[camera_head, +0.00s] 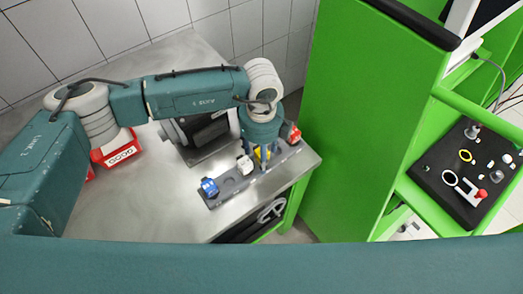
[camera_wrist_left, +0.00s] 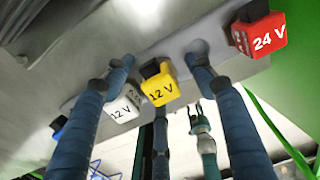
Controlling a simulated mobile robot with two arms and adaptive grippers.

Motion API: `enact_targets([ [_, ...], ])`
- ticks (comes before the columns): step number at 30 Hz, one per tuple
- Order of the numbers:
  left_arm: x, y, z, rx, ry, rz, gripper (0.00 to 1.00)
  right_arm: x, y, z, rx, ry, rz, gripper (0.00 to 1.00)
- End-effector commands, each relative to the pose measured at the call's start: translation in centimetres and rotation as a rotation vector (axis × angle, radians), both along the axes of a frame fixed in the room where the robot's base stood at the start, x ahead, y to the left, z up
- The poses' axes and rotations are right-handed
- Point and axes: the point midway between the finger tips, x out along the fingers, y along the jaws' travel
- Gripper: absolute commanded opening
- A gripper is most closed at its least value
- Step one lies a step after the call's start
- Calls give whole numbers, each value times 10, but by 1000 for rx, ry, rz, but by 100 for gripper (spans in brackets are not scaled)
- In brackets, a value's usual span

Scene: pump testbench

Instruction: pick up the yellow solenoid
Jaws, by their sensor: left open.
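The yellow solenoid (camera_wrist_left: 160,88), marked 12 V, sits on the grey rail. In the head view only a small part of the yellow solenoid (camera_head: 258,153) shows beside my gripper. My left gripper (camera_head: 264,163) points down at the rail. In the left wrist view the blue fingers of my left gripper (camera_wrist_left: 160,62) are open, one on each side of the yellow solenoid, with a gap on both sides. A further finger shows below it.
A white 12 V solenoid (camera_wrist_left: 122,105) stands close on the left, partly behind a finger. A red 24 V solenoid (camera_wrist_left: 262,38) is to the right. A blue one (camera_head: 210,187) is at the rail's near end. A green panel (camera_head: 345,120) rises right of the table.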

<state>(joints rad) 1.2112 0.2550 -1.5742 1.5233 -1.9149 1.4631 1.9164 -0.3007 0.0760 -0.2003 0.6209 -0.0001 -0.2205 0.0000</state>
Motion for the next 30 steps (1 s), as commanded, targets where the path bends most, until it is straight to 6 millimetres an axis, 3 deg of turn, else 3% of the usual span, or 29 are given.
enact_targets([
  [8,0,0,-4,0,-1,-1,53,-1,-5,0,-6,2,2,40],
  [14,0,0,-3,-1,-1,-1,15,-1,-5,0,-6,2,2,40],
  [30,1,-1,6,-3,-2,0,15,-1,-5,-4,-5,1,2,40],
])
